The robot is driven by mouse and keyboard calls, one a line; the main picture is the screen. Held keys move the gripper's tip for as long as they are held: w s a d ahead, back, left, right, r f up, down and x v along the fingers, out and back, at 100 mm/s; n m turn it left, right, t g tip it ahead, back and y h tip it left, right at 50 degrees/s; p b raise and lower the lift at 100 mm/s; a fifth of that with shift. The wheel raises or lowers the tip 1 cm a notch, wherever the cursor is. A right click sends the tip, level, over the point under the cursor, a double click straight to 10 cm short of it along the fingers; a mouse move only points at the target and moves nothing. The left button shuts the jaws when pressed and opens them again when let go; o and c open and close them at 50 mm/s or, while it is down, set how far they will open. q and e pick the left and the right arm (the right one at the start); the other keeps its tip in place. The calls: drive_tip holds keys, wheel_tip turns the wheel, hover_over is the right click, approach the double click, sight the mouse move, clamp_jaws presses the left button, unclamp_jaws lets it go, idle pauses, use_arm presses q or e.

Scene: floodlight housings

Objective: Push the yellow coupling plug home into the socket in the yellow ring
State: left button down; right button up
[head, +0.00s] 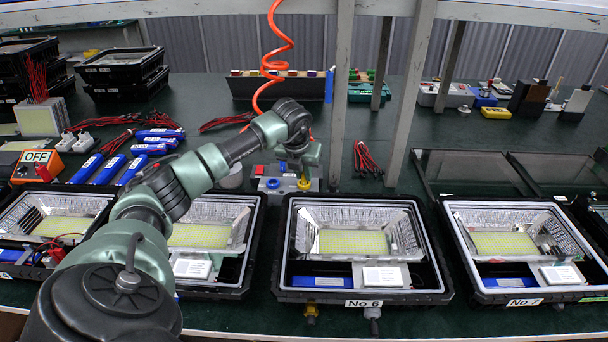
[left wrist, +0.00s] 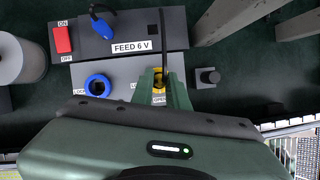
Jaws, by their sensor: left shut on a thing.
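My left gripper (head: 304,174) reaches down over the grey feed box and is shut on the yellow coupling plug (head: 305,184). In the left wrist view the jaws (left wrist: 160,82) close around the yellow plug (left wrist: 158,98) at the right part of the box's front panel. The yellow ring and its socket cannot be told apart from the plug, and the jaws hide much of that spot. I cannot tell how deep the plug sits. My right gripper is not in view.
The feed box (left wrist: 130,52) carries a red switch (left wrist: 62,39), a blue plug with cable (left wrist: 101,27) and a blue ring socket (left wrist: 99,85). A grey post (head: 340,100) stands close on the right. An orange coiled hose (head: 271,65) hangs behind. Floodlight housings (head: 365,296) line the front.

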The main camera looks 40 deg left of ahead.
use_arm(q)
drive_tip(key=c, duration=1.3)
unclamp_jaws()
